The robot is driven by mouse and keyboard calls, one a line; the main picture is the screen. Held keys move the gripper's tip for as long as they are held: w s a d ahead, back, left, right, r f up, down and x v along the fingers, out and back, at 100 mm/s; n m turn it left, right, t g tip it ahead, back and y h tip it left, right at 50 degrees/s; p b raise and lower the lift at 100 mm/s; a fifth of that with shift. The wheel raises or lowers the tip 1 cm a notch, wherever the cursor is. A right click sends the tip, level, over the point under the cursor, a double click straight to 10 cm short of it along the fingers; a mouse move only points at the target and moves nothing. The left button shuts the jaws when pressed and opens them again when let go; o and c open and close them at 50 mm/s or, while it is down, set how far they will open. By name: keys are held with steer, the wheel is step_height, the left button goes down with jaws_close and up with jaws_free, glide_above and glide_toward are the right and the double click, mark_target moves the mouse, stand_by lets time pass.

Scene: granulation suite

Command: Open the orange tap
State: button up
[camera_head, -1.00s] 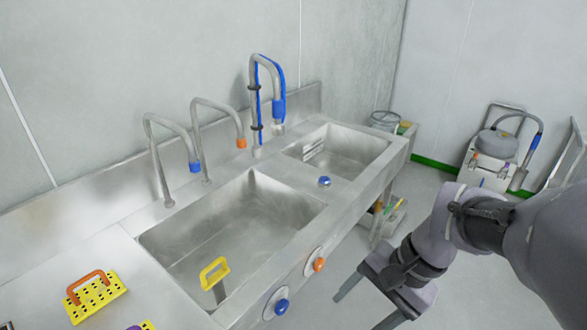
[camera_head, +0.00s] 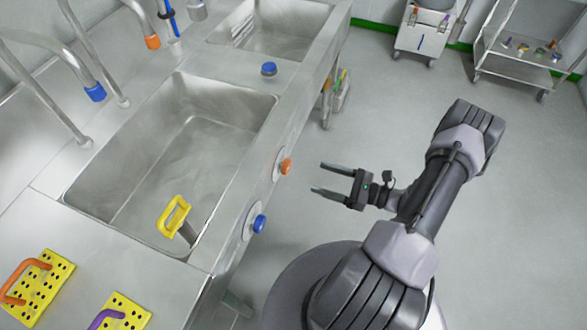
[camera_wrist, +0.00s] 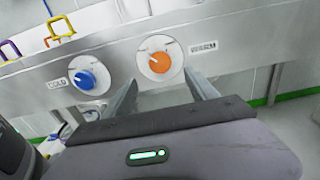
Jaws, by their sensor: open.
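The orange tap knob (camera_head: 285,167) sits on a round white plate on the front panel of the steel sink. It also shows in the wrist view (camera_wrist: 160,62), between and beyond my two fingers, with a small label to its right. My gripper (camera_head: 318,178) is open and empty, to the right of the orange knob and apart from it, fingers pointing at the panel. In the wrist view my gripper (camera_wrist: 165,92) has one finger on each side below the knob. A blue knob (camera_head: 259,223) is on the same panel, labelled COLD in the wrist view (camera_wrist: 85,79).
The sink basin (camera_head: 140,150) holds a yellow-handled tool (camera_head: 174,215). Spouts with a blue tip (camera_head: 95,92) and an orange tip (camera_head: 152,42) stand behind it. Another blue knob (camera_head: 268,69) is on the sink top. The floor right of the sink is mostly clear.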

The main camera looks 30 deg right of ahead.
mark_target(289, 167)
steer(key=b+x, duration=0.1)
steer(key=x, duration=0.8)
steer(key=shift+w+a+b, duration=0.1)
steer(key=shift+b, duration=0.2)
steer(key=c, duration=1.4)
steer(key=shift+m, duration=0.3)
steer(key=m, duration=0.3)
steer(key=shift+m+p, duration=0.3)
steer(key=shift+p, duration=0.1)
steer(key=m, duration=0.4)
steer(key=shift+m+p, duration=0.3)
steer(key=shift+p, duration=0.05)
steer(key=m, duration=0.4)
steer(key=shift+m+p, duration=0.45)
steer(key=shift+m, duration=2.05)
